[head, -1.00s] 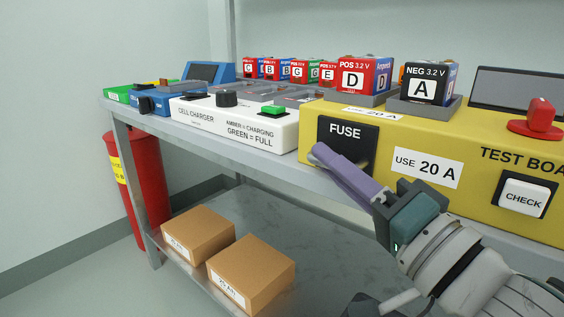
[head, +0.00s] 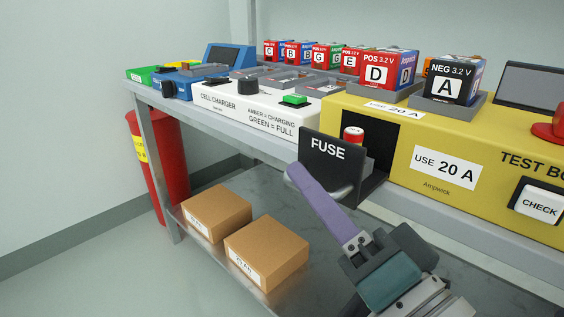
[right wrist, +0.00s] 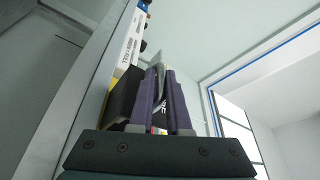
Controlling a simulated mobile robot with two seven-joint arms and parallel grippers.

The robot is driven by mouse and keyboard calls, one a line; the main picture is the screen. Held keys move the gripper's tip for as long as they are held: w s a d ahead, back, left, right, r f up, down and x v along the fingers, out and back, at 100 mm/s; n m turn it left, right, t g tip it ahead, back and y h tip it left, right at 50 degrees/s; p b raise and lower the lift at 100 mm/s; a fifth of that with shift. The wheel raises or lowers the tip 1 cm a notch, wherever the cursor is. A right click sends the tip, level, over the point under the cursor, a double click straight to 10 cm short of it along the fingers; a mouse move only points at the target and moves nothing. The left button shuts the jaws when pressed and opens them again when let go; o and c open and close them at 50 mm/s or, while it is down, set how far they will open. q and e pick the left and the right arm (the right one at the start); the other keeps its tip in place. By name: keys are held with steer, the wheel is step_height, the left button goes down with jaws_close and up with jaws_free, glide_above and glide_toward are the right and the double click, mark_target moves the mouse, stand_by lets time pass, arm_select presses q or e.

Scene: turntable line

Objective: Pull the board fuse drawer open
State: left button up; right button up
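The black fuse drawer (head: 328,158), labelled FUSE, stands well out from the front of the yellow test board (head: 480,170). A dark opening shows behind its front panel. A red and white fuse (head: 353,136) stands upright in the drawer. My right gripper (head: 296,174) has its purple fingers at the drawer's grey handle, low on the front panel. In the right wrist view the fingers (right wrist: 160,75) are closed around the curved grey handle (right wrist: 151,82). My left gripper is not in view.
The white cell charger (head: 250,108) stands left of the board on the bench. Several lettered cells stand behind, including cell A (head: 447,88) on the board. Two cardboard boxes (head: 266,252) lie on the lower shelf. A red bin (head: 165,165) stands at the left.

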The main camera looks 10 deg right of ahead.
steer(key=o, duration=0.4)
steer(key=shift+o, duration=0.2)
steer(key=p+v, duration=0.1)
steer(key=v, duration=0.9)
steer(key=shift+w+r, duration=0.1)
steer(key=shift+r, duration=0.05)
